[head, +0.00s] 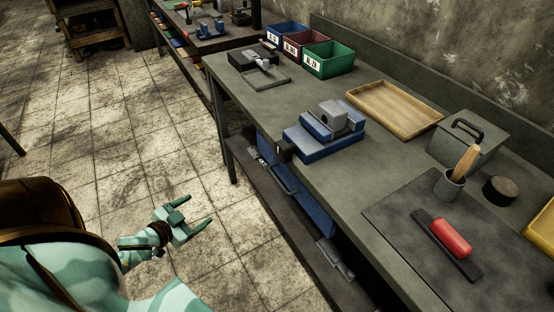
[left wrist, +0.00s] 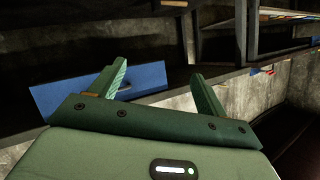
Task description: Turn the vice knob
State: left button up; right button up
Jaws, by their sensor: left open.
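A blue and grey vice (head: 322,132) sits on the workbench near its front edge, in the middle of the head view. A small dark knob (head: 283,152) shows at its front end, by the bench edge. My left gripper (head: 200,209) is open and empty, in front of the bench over the tiled floor, well apart from the vice and lower left of it in the picture. In the left wrist view my open fingers (left wrist: 158,75) have nothing between them that they touch. The vice cannot be made out there. My right gripper is not in view.
The workbench (head: 390,140) also bears blue, red and green bins (head: 329,60), a wooden tray (head: 394,104), a grey lidded box (head: 466,143) and a red-handled tool (head: 452,238). A blue panel (left wrist: 98,92) hangs under the bench. The floor (head: 130,130) left of it is clear.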

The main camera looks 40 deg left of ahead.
aim_at(278, 153)
pick_arm(q)
jog(key=w+d+r+m+t+h, duration=0.15)
jog(key=d+r+h, duration=0.25)
jog(key=r, duration=0.4)
jog(key=w+d+r+t+h, duration=0.1)
jog(key=w+d+r+h, duration=0.25)
jog(key=r, duration=0.45)
jog(key=shift+n+h, duration=0.25)
jog(key=shift+n, duration=0.1)
jog(key=b+x, duration=0.1)
jog(key=x, duration=0.4)
jog(key=b+x, duration=0.1)
jog(key=x, duration=0.5)
jog(key=b+x, duration=0.1)
jog(key=x, duration=0.4)
jog(key=shift+d+r, duration=0.35)
jog(key=shift+d, duration=0.05)
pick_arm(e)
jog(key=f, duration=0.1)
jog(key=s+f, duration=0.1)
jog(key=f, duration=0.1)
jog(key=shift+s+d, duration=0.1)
pick_arm(q)
jog(key=c, duration=1)
